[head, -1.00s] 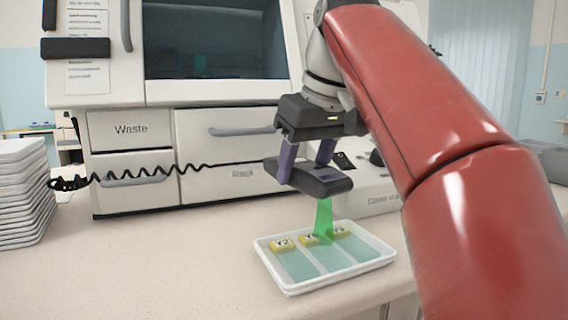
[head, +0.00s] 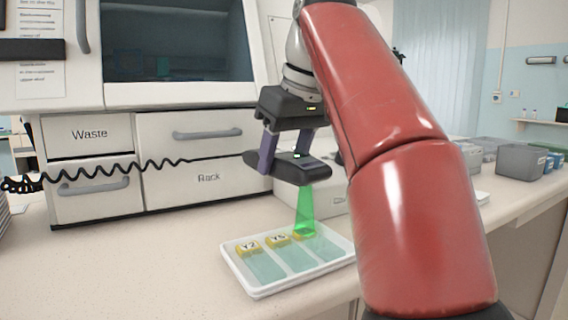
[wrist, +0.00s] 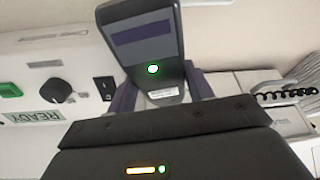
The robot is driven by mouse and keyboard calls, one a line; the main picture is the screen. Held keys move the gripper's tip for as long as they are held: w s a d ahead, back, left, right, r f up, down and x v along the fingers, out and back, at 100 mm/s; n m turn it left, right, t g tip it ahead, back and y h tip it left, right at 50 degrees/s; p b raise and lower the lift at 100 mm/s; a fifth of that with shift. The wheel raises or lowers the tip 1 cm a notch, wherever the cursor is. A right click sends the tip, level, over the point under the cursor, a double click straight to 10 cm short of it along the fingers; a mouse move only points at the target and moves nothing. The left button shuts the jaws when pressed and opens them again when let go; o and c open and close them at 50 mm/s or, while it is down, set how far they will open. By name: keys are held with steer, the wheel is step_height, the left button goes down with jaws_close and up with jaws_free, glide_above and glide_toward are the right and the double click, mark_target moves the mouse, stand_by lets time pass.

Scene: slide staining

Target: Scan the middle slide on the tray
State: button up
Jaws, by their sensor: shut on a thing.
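My gripper (head: 285,156) is shut on a dark handheld scanner (head: 314,172) above the tray. The scanner also fills the upper middle of the wrist view (wrist: 147,50), with a green light lit. Its green beam points down at the back of the white tray (head: 262,292). Three slides with yellow labels lie side by side in the tray: the left slide, marked Y2 (head: 262,265), the middle slide (head: 296,257), whose label seems to read Y6, and the right slide (head: 322,247). The beam falls around the right slide's label and covers it, beside the middle label. The wrist view does not show the tray.
A large machine with Waste (head: 88,136) and Rack (head: 215,178) drawers stands behind. A coiled black cable (head: 130,172) hangs across it. A low pale device stands behind the tray. Grey bins (head: 521,162) are at the far right. The counter left of the tray is clear.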

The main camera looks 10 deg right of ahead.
steer(key=shift+r, duration=0.7)
